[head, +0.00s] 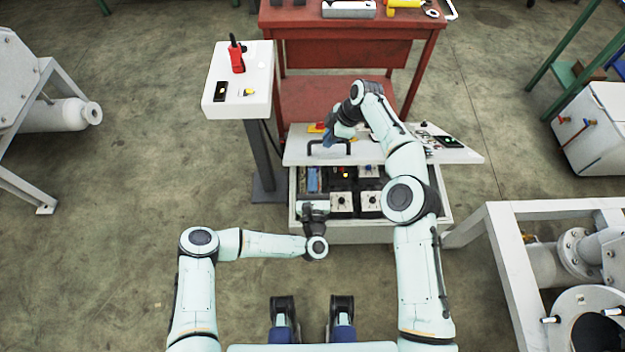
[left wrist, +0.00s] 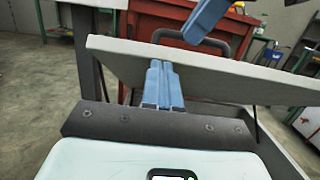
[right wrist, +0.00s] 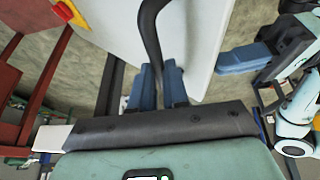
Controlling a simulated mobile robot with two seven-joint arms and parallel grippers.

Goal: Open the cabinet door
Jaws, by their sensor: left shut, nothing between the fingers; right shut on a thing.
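The cabinet door (head: 300,150) is a pale panel tilted up off the cabinet box, with the interior showing in front of it. Its black handle (head: 328,147) also shows in the left wrist view (left wrist: 225,42) and right wrist view (right wrist: 150,35). My right gripper (head: 331,138) is at the handle, its blue fingers (right wrist: 160,85) shut on it. My left gripper (head: 313,180) is over the open interior, in front of the door. Its blue fingers (left wrist: 163,80) are together and empty, close to the door's edge; I cannot tell whether they touch it.
The cabinet interior (head: 342,202) holds white dial units and other parts. A white pedestal (head: 220,97) with a red device stands at the left. A red workbench (head: 350,55) is behind. A white metal frame (head: 497,255) stands at the right.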

